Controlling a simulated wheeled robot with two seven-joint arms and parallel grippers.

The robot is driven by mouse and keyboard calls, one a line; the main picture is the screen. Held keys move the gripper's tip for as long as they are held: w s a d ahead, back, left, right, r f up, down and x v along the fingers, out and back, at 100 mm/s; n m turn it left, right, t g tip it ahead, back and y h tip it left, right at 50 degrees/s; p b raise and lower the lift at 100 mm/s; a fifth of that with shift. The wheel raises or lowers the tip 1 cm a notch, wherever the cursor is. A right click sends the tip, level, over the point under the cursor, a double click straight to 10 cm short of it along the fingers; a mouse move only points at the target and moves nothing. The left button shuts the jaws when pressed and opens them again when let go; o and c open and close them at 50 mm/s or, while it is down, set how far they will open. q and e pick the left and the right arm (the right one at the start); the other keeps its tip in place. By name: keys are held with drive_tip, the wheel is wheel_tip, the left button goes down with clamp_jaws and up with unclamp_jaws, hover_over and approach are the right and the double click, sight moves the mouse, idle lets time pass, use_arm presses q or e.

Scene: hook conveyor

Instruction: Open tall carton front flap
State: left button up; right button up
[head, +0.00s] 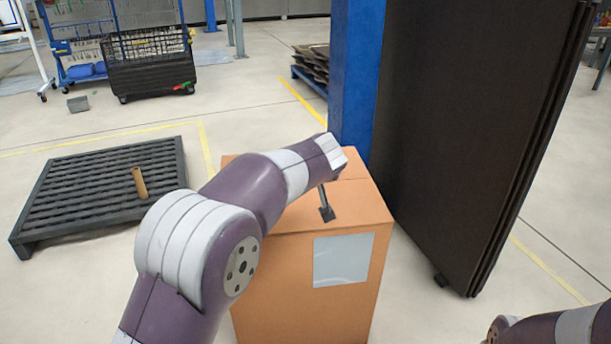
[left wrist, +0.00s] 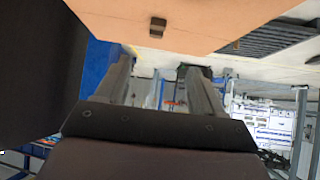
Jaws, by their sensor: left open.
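The tall carton (head: 305,290) stands upright on the floor in the middle of the head view, a pale square label (head: 341,262) on its near face. Its top looks closed, with a seam across it; my arm covers part of it. My left gripper (head: 326,208) points down at the top near its front edge; I cannot tell whether it touches. In the left wrist view its two fingers (left wrist: 155,82) are apart with nothing between them. The carton's orange surface (left wrist: 200,18) fills the top there, with a small dark block on it. My right gripper is out of view.
A blue post (head: 356,80) and tall dark panels (head: 465,120) stand close behind and right of the carton. A dark pallet (head: 95,190) with a brown tube (head: 139,183) lies left. A black mesh cart (head: 150,65) stands farther back. Floor between is clear.

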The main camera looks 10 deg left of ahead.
use_arm(q)
drive_tip(key=p+v, duration=0.1)
drive_tip(key=v, duration=1)
drive_tip(key=shift+s+r+p, duration=0.15)
drive_tip(key=shift+s+p, duration=0.2)
drive_tip(key=shift+p, duration=0.05)
drive_tip(key=shift+d, duration=0.1)
